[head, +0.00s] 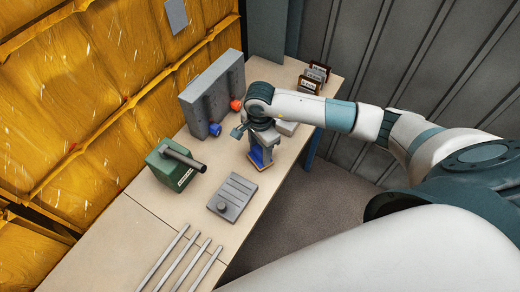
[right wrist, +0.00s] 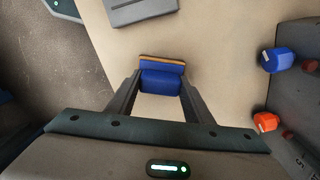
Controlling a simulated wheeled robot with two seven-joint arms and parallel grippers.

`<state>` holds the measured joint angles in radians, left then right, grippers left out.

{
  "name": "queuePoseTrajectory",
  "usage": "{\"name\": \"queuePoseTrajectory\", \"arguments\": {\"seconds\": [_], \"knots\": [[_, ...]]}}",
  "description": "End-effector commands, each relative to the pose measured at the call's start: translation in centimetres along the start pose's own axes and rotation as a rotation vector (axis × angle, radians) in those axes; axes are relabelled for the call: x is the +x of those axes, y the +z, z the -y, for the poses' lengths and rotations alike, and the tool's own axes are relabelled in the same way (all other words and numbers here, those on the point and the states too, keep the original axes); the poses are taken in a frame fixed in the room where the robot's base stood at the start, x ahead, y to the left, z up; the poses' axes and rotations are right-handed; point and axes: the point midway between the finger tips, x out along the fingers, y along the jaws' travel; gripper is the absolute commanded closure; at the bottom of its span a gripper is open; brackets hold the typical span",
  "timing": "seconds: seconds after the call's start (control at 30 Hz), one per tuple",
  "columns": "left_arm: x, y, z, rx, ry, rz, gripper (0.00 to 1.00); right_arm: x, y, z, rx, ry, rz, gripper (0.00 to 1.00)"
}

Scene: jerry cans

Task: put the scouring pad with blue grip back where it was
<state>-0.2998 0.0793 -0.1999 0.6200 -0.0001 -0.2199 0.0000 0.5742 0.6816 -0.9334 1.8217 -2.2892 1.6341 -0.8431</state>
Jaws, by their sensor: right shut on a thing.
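The scouring pad with the blue grip (head: 261,158) is in my right gripper (head: 259,150), over the right part of the table in the head view. In the right wrist view the blue grip (right wrist: 160,81) sits between the two fingers, with a thin orange-brown edge along its far side. The right gripper is shut on it from both sides. The gripper points down, and I cannot tell whether the pad touches the table. My left gripper is not in view.
The pale table (head: 118,243) carries a grey block (head: 213,93) with blue and orange knobs, a green machine (head: 174,166), a grey plate (head: 232,197), several metal bars (head: 182,262) and a small rack (head: 313,78). Bare tabletop lies around the pad.

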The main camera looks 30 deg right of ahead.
Motion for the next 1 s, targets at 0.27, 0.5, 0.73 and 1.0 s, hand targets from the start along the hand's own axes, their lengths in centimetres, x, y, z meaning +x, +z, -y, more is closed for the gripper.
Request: {"name": "queuePoseTrajectory", "arguments": {"seconds": [0.27, 0.5, 0.73, 1.0], "knots": [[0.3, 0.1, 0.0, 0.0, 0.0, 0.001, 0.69, 0.2, 0.0, 0.0, 0.0, 0.001, 0.0, 0.35], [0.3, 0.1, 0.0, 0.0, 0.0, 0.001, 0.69, 0.2, 0.0, 0.0, 0.0, 0.001, 0.0, 0.35], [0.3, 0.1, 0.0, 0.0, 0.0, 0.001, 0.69, -0.4, 0.0, 0.1, 0.0, -0.001, 0.0, 0.35], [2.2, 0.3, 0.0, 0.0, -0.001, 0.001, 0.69, -4.0, -0.1, 0.2, -0.001, -0.006, 0.0, 0.35]]}}
